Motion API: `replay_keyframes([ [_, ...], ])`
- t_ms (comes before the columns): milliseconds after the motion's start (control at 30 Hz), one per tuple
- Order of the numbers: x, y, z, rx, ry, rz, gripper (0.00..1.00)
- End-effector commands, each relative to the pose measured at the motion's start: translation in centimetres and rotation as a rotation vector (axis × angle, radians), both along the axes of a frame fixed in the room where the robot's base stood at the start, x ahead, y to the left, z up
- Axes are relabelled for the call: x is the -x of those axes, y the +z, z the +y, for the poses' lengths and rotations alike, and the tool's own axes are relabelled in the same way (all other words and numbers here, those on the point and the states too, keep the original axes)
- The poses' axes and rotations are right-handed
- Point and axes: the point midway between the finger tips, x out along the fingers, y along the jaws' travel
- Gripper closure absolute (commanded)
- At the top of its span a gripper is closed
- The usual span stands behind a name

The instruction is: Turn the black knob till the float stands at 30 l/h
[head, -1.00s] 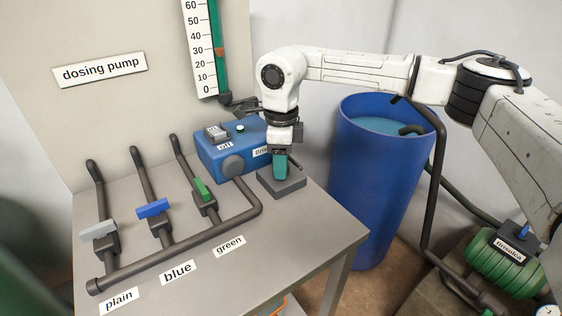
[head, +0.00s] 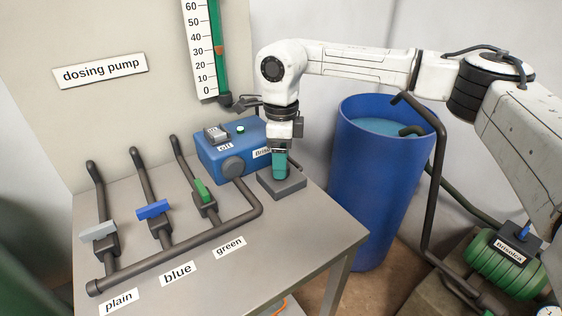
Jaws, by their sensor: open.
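The black knob (head: 225,99) is at the foot of the flow meter, on the wall panel, small and dark in the head view. The meter's white scale (head: 203,50) stands beside a green tube. The orange-red float (head: 219,50) in the tube is level with about the 30 mark.
A blue dosing pump (head: 212,152) stands below the meter. Grey, blue (head: 153,209) and green valve levers are on pipes at the left of the bench. A grey block (head: 281,186) lies under my wrist. A blue barrel (head: 372,190) stands right of the bench.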

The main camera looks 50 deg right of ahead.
Motion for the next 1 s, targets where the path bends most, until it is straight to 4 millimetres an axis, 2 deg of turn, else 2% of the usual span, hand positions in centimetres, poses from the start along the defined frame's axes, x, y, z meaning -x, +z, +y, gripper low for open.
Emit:
replay_keyframes([
  [300,-0.1,6.2,-0.1,0.003,-0.001,-0.002,0.32],
  [500,-0.1,8.7,-0.1,0.002,-0.001,-0.002,0.32],
  [667,0.0,9.3,0.0,0.002,0.0,-0.002,0.32],
  [1000,0.0,9.3,0.0,0.001,0.0,-0.002,0.32],
])
